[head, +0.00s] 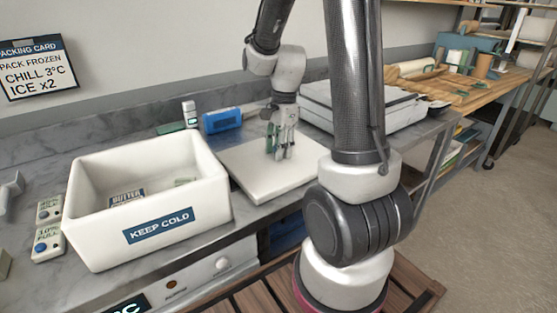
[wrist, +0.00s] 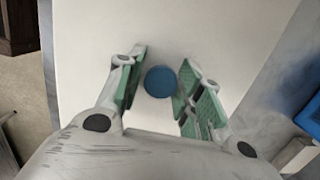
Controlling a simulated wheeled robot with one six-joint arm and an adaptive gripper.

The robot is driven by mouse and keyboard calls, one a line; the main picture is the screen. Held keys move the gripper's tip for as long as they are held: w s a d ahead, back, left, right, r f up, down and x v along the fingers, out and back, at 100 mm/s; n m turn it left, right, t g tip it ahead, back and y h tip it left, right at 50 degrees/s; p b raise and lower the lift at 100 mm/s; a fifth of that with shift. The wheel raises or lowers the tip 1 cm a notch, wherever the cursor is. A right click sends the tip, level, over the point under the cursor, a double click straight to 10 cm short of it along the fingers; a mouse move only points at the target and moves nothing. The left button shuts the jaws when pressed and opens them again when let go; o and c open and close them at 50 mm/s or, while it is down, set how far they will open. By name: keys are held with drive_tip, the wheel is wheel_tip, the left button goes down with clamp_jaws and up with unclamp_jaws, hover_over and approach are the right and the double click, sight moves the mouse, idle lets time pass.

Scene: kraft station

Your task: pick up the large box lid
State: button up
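The large box lid (head: 252,172) is a flat white slab lying on the grey counter, just right of the white box marked KEEP COLD (head: 205,203). In the wrist view the lid (wrist: 220,30) fills most of the picture, with a round blue knob (wrist: 161,82) on it. My gripper (head: 279,152) points down over the lid. In the wrist view its green-padded fingers (wrist: 158,88) are apart, one on each side of the knob, with a small gap on the left. The knob is hidden behind the fingers in the head view.
The open box holds a butter pack (head: 127,197). A blue object (head: 222,121) and a small white-green item (head: 190,114) stand behind the lid. A white appliance (head: 365,105) is close on the right. Button blocks (head: 47,241) lie left of the box.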

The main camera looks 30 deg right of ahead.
drive_tip(key=c, duration=0.5)
